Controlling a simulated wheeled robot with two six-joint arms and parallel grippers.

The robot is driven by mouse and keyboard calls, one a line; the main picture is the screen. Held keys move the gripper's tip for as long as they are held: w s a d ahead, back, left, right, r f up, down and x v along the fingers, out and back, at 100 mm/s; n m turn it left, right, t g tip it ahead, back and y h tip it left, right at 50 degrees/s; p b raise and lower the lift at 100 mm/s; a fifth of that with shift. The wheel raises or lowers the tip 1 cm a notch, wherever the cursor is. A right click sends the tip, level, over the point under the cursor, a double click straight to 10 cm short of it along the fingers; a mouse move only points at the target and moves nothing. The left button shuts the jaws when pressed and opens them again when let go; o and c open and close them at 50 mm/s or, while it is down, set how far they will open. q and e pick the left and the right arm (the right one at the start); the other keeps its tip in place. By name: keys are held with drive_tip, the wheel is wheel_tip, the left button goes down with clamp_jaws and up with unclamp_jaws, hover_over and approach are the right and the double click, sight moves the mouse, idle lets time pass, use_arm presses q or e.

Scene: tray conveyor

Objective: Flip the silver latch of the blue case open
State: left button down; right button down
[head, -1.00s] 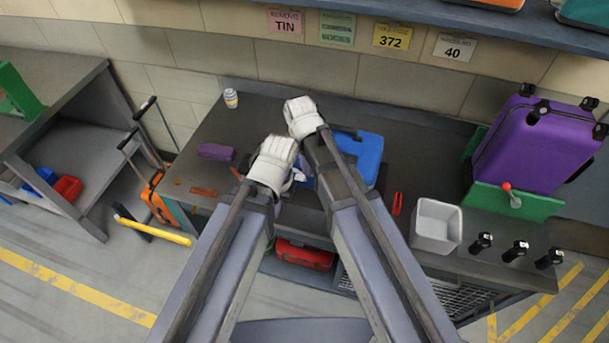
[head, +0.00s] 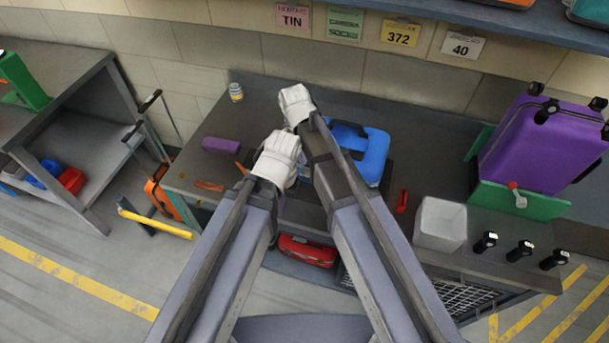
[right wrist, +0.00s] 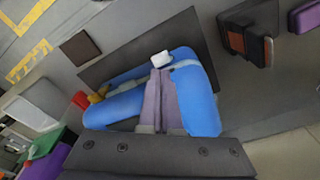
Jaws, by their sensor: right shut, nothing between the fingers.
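The blue case (head: 376,155) lies on the dark bench, partly hidden behind my right arm. My right gripper (head: 296,104) is up and left of it in the head view. In the right wrist view the right fingers (right wrist: 162,78) are shut and empty, in front of the blue case (right wrist: 201,98). A small pale piece (right wrist: 161,58) shows at the fingertips. It looks like the silver latch, but its position, open or closed, is unclear, and so is contact. My left gripper (head: 277,158) is left of the case; its fingers are hidden.
A purple block (head: 221,146) and a white-and-blue can (head: 236,91) stand to the left on the bench. A red tool (head: 402,201), a grey bin (head: 440,224) and a purple suitcase (head: 535,145) are to the right. A wall stands behind.

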sight(305, 173)
drive_tip(key=f+b, duration=0.3)
drive_tip(key=f, duration=0.1)
drive_tip(key=f+b, duration=0.2)
drive_tip(key=shift+w+d+f+b, duration=0.15)
drive_tip(key=shift+w+d+b, duration=0.1)
drive_tip(key=shift+b, duration=0.1)
drive_tip(key=shift+s, duration=0.1)
